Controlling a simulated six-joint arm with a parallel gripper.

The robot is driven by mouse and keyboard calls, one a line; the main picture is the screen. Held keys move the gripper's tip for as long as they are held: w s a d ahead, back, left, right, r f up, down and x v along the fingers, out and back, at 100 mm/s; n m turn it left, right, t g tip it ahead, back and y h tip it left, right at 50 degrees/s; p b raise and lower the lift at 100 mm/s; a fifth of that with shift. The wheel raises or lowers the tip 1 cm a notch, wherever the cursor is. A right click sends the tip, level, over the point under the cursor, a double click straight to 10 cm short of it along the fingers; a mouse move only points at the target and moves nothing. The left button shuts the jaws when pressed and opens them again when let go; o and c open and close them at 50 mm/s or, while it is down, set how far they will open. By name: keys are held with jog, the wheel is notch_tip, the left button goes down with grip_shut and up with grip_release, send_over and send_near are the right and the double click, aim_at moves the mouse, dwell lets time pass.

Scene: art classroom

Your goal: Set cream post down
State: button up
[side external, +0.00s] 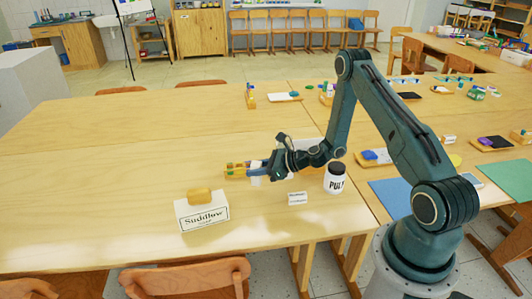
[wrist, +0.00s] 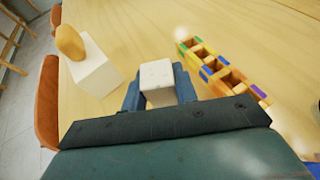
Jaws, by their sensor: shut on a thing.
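The cream post (wrist: 157,78) is a pale block between the two blue-grey fingers in the wrist view. My gripper (wrist: 159,92) is shut on it. In the side view my gripper (side external: 263,173) is low over the wooden table, and the pale post (side external: 256,180) shows at its fingertips, partly hidden. I cannot tell whether the post's lower end touches the table.
A wooden rack with coloured marks (wrist: 222,70) lies close to the post, on the right in the wrist view. A white "Suddlow" box (side external: 202,213) bears a tan lump (side external: 199,195). A white jar with a dark lid (side external: 335,181) and a small card (side external: 297,198) stand nearby. The table's left (side external: 90,165) is clear.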

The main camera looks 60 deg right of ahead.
jog(key=shift+f, duration=1.35)
jog(key=shift+f, duration=0.15)
jog(key=o, duration=1)
jog(key=shift+o, duration=0.2)
jog(key=shift+r, duration=0.2)
jog(key=v, duration=1.2)
